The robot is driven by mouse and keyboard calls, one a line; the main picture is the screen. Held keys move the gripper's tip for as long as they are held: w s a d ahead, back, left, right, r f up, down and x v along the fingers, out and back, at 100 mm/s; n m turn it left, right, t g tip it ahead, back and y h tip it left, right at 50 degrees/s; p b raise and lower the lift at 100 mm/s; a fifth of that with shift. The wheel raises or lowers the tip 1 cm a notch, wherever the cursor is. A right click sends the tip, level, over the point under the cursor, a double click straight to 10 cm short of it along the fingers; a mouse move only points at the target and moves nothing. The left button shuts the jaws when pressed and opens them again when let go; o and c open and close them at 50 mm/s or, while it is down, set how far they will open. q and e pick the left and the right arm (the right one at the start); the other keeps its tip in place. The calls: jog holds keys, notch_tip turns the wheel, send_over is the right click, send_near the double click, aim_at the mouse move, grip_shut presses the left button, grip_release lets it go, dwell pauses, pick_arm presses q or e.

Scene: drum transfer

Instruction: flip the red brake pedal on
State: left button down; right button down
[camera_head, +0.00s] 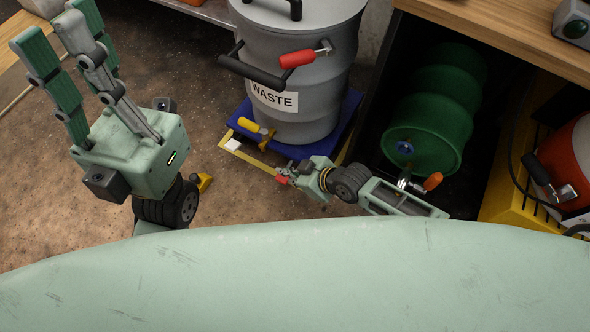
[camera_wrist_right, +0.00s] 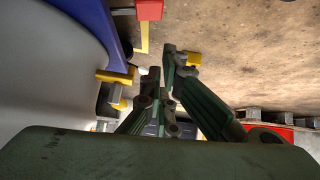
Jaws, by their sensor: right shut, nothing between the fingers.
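A small red piece (camera_head: 282,180), which looks like the red brake pedal, shows at the front corner of the blue dolly (camera_head: 238,120). What looks like the same red piece (camera_wrist_right: 149,10) is at the top edge of the right wrist view. Whether it is up or down I cannot tell. My right gripper (camera_head: 289,172) is low by that corner, close to the red piece; its fingertips are hard to make out in the head view. In the wrist view its fingers (camera_wrist_right: 162,73) are together and empty, below the red piece. My left gripper (camera_head: 62,50) is raised at the left, fingers apart and empty.
A grey waste drum (camera_head: 290,100) with a red-handled lever (camera_head: 297,58) stands on the dolly. A yellow pedal (camera_head: 257,130) is at its left side, and another yellow piece (camera_head: 203,182) is on the floor. A green drum (camera_head: 425,135) lies under the wooden bench (camera_head: 500,30).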

jog(key=shift+p+v, duration=0.4)
jog(key=shift+v, duration=0.8)
jog(key=shift+s, duration=0.1)
